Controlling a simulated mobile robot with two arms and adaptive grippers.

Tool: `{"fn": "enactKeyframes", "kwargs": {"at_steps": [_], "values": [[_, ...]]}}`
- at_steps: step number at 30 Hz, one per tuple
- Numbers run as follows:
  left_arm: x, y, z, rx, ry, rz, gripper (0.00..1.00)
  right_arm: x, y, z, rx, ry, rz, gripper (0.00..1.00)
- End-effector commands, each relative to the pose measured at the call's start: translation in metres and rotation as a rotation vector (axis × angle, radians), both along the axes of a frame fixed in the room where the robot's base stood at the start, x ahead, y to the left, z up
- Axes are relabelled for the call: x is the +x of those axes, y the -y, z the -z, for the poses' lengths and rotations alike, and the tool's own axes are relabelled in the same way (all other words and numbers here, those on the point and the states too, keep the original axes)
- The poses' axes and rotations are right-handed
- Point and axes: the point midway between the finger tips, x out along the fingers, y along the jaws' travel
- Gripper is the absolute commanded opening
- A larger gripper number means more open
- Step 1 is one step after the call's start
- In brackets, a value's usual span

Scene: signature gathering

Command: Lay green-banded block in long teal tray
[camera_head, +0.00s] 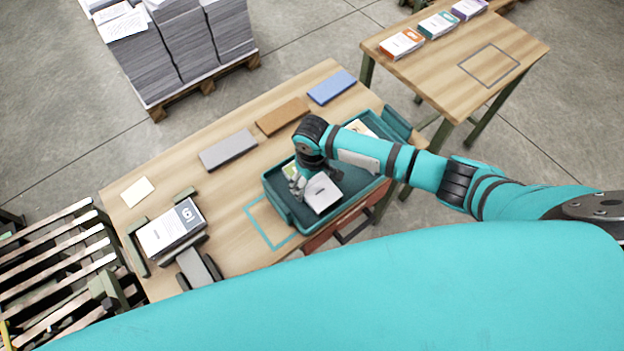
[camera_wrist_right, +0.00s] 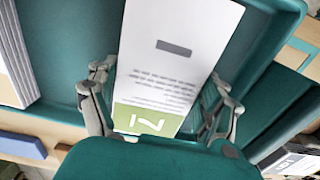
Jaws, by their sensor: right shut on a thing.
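The green-banded block (camera_head: 322,194) is white, with a green band and a pale numeral at one end, seen in the right wrist view (camera_wrist_right: 152,115). My right gripper (camera_head: 297,183) is shut on it, with one finger on each side near the green band, as the right wrist view also shows (camera_wrist_right: 158,112). The long teal tray (camera_head: 275,205) is on the wooden table. The block is inside or just over the near-left part of the tray; I cannot tell whether it touches the floor. The gripper hides part of the block. My left gripper is not in view.
Another white block (camera_head: 360,128) lies at the tray's far end. Grey (camera_head: 228,150), brown (camera_head: 282,116) and blue (camera_head: 332,87) boards lie behind the tray. A white block (camera_head: 170,232) sits between green posts at left. A second table (camera_head: 445,75) stands upper right.

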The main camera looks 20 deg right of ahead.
Motion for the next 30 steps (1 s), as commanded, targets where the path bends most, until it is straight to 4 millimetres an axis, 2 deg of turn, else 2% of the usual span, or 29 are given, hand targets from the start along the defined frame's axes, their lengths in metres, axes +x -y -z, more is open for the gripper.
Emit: {"fn": "enactKeyframes", "kwargs": {"at_steps": [4, 5, 9, 20, 23, 30], "values": [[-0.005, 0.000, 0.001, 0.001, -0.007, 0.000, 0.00, 0.000, 0.000, 0.002, 0.000, 0.001, 0.001, 0.38], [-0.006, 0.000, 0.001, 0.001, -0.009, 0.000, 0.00, 0.000, 0.000, 0.002, 0.000, 0.000, 0.001, 0.83], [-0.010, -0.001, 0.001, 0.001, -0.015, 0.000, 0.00, 0.000, 0.000, 0.002, 0.000, 0.000, 0.001, 1.00], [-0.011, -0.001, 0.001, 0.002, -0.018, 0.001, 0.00, 0.000, 0.000, -0.004, 0.000, 0.001, 0.001, 1.00], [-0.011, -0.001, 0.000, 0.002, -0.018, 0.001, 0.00, 0.001, 0.000, -0.018, 0.002, 0.003, 0.001, 1.00], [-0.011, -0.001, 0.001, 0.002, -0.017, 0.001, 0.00, 0.001, 0.000, -0.070, 0.002, 0.003, 0.000, 1.00]]}}
